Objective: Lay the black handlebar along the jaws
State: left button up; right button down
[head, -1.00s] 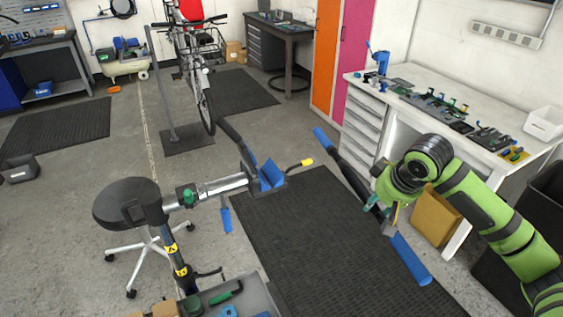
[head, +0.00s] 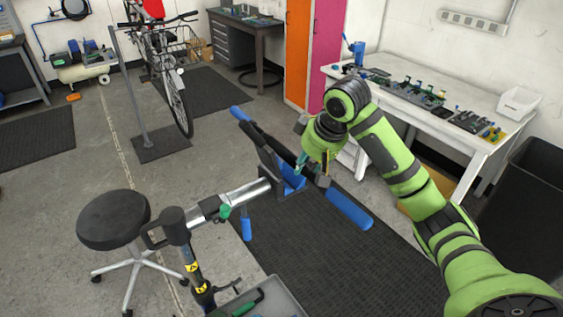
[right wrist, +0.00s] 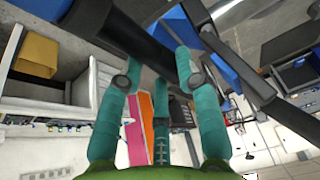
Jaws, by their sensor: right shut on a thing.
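The black handlebar (head: 275,146) has a blue grip (head: 348,208) at each end. My right gripper (head: 314,176) is shut on it near the lower-right grip. The stand's clamp has blue-lined jaws (head: 291,184) at the end of a silver arm (head: 246,193). In the head view the bar slants past the jaws from upper left to lower right, roughly lined up with them. I cannot tell whether it touches them. In the right wrist view the handlebar (right wrist: 130,32) runs between my teal fingers (right wrist: 160,68), with a blue part close behind it. My left gripper is not in view.
A black stool (head: 113,219) stands left of the stand. A grey tool tray (head: 272,297) is at the bottom. A white workbench (head: 455,128) with tools is at the right, near my right arm. A bike on another stand is behind. The dark floor mat (head: 330,260) is mostly clear.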

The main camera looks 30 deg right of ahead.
jog(key=shift+w+a+f, duration=0.2)
jog(key=shift+a, duration=0.05)
jog(key=shift+f, duration=0.1)
jog(key=shift+s+d+f, duration=0.4)
jog(key=shift+d+f, duration=0.05)
jog(key=shift+f, duration=0.7)
jog(key=shift+w+a+f, duration=0.15)
jog(key=shift+f, duration=0.5)
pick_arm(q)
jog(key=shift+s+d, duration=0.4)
pick_arm(e)
jog(key=shift+f, duration=1.4)
